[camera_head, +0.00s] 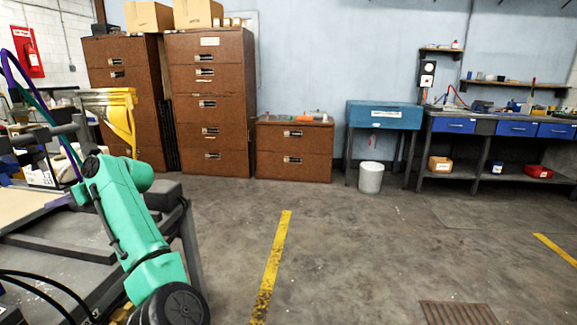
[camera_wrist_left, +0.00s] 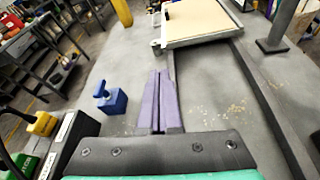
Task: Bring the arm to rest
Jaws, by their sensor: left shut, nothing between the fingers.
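My left arm (camera_head: 128,220), green with dark joints, rises from the bottom left of the head view beside a grey workbench. Its fingers cannot be made out clearly there. In the left wrist view my left gripper (camera_wrist_left: 160,74) shows as two purple fingers lying side by side, shut with nothing between them. They are over the grey bench top (camera_wrist_left: 212,88); whether they touch it cannot be told. My right gripper is in neither view.
A tan board (camera_wrist_left: 200,22) lies beyond the fingers. A blue object (camera_wrist_left: 112,101) stands left of them. In the head view, a yellow hopper-like part (camera_head: 112,100) is behind the arm. Brown cabinets (camera_head: 210,105) line the wall. The floor (camera_head: 350,240) on the right is mostly clear.

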